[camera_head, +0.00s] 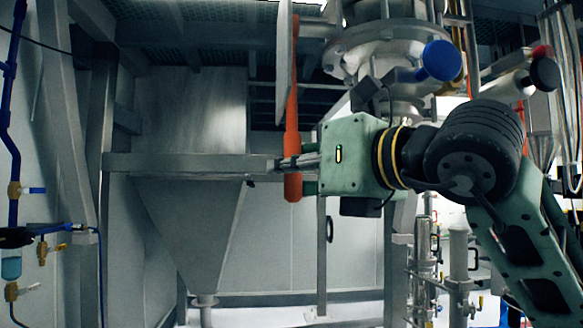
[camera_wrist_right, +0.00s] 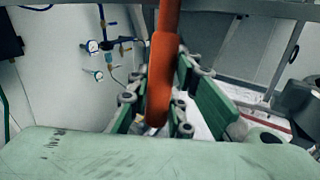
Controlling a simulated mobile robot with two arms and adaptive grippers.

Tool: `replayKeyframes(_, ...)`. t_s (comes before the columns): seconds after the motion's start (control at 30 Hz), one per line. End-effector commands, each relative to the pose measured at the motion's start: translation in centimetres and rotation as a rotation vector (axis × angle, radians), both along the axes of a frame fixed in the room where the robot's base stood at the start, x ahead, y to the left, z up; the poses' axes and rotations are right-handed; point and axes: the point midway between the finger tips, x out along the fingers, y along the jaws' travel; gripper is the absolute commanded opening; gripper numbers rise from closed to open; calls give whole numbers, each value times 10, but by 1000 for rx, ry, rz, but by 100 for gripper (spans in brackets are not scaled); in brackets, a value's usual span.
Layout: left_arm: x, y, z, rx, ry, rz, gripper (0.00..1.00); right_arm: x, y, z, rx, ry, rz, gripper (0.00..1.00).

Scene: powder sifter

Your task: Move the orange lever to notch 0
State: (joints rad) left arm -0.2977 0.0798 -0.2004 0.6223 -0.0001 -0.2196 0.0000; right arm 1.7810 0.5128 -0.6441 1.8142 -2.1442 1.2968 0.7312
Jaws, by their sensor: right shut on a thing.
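The orange lever (camera_head: 292,125) hangs roughly upright in the upper middle of the head view, its lower end at the height of my right gripper. My right gripper (camera_head: 291,163) reaches in from the right and is shut on the lever near its lower end. In the right wrist view the lever (camera_wrist_right: 162,75) passes down between the green fingers of the right gripper (camera_wrist_right: 158,108). The notches and their numbers cannot be made out. My left gripper is not in view.
A grey metal hopper (camera_head: 190,220) stands behind and left of the lever, with a horizontal beam (camera_head: 180,163) across it. A flanged pipe with a blue knob (camera_head: 441,60) is at the upper right. Blue pipes with valves (camera_head: 14,190) run along the left wall.

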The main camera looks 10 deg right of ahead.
Motion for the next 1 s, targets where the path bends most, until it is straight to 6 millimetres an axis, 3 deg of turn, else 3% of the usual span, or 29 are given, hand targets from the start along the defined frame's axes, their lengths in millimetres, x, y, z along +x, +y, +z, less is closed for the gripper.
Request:
replayKeyframes(0.1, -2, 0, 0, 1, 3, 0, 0, 0, 0, 0, 0, -1, -1, 0)
replayKeyframes(0.53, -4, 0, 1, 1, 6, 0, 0, -4, 0, 4, 0, 9, 0, 0)
replayKeyframes(0.9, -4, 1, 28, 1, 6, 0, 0, -71, 0, 34, 3, 298, 1, 0)
replayKeyframes(1.0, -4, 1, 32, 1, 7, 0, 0, -81, -1, 36, 3, 348, 1, 0)
